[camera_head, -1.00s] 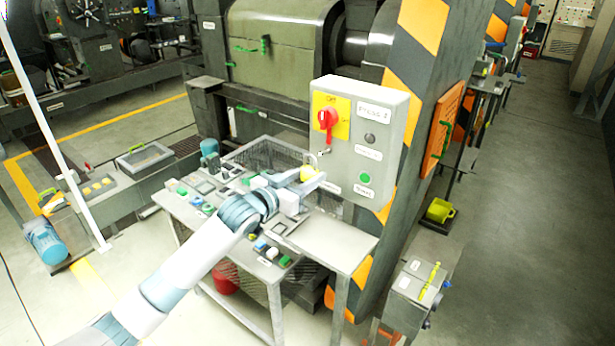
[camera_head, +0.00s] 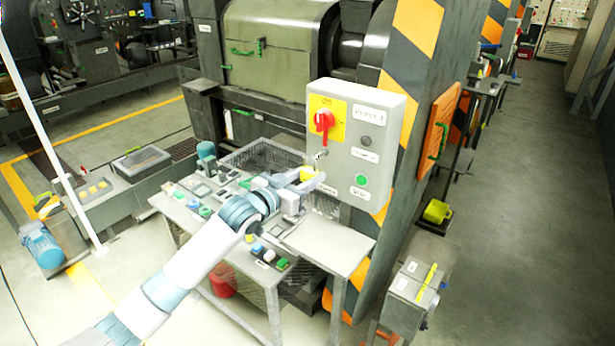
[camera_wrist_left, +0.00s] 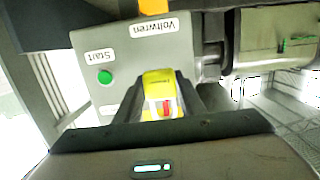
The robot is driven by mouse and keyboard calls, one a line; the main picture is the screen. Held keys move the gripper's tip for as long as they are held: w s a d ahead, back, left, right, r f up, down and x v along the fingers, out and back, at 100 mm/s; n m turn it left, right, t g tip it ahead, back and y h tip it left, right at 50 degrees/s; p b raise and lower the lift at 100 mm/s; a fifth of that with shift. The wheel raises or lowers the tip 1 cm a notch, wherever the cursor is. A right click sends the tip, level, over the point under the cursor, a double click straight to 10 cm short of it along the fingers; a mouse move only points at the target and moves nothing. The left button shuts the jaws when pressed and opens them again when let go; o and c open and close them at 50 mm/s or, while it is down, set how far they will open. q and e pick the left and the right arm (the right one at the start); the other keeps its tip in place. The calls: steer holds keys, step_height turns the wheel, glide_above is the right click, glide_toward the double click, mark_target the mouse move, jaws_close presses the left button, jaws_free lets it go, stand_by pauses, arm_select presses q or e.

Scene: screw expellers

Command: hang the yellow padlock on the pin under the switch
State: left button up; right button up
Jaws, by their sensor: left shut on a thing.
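The yellow padlock (camera_head: 307,173) is held in my left gripper (camera_head: 312,180), just in front of the grey switch box (camera_head: 369,150). In the left wrist view the padlock (camera_wrist_left: 159,90) sits between the two dark fingers, with a red and white mark on its face. The red switch (camera_head: 324,121) is on a yellow plate on the box. The small pin (camera_head: 320,154) sticks out below the switch, just above the padlock. I cannot tell whether the shackle touches the pin. My right gripper is not in view.
A metal table (camera_head: 330,243) with several small coloured parts stands under the box. A wire-mesh basket (camera_head: 262,153) lies behind my gripper. A striped post (camera_head: 407,60) rises behind the box. The Start button (camera_head: 361,181) is right of the gripper.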

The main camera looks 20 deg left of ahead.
mark_target(325, 163)
arm_select(q)
steer(key=shift+w, duration=0.35)
steer(key=shift+w+d, duration=0.25)
steer(key=shift+w, duration=0.2)
steer(key=shift+w+d, duration=0.15)
steer(key=shift+w, duration=0.2)
stand_by(0.8)
steer(key=shift+w+b, duration=0.25)
steer(key=shift+b, duration=0.05)
steer(key=shift+x, duration=0.9)
steer(key=shift+w+r+b, duration=0.1)
steer(key=shift+r+b, duration=0.2)
steer(key=shift+r, duration=0.35)
steer(key=shift+d+f+b, duration=0.1)
steer(key=shift+f+b, duration=0.3)
stand_by(0.5)
